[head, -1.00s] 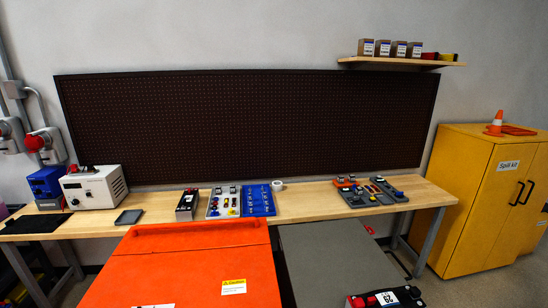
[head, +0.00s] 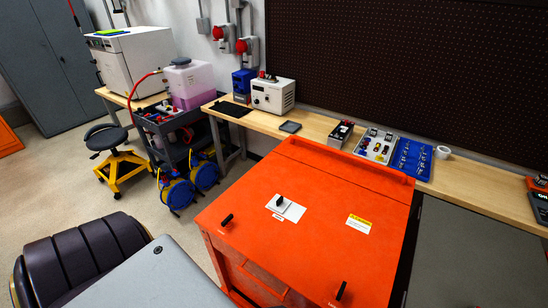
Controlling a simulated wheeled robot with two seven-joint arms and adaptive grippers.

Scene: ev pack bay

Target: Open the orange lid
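The orange lid (head: 315,195) is the broad flat top of an orange chest (head: 228,262) in the middle of the head view. It lies flat and looks closed. A raised orange bar (head: 350,157) runs along its back edge. A black knob (head: 279,201) on a white plate sits on the lid. Black handles stand near its left corner (head: 227,219) and its front edge (head: 341,290). A yellow and white label (head: 358,223) is on its right part. Neither of my grippers is in view.
A wooden bench (head: 317,127) runs behind the chest with a white power unit (head: 272,95) and a blue tray (head: 411,159). A grey surface (head: 475,250) stands at the right. A stool (head: 107,140), a dark cart (head: 165,125) and blue reels (head: 177,191) stand at the left. Floor between is clear.

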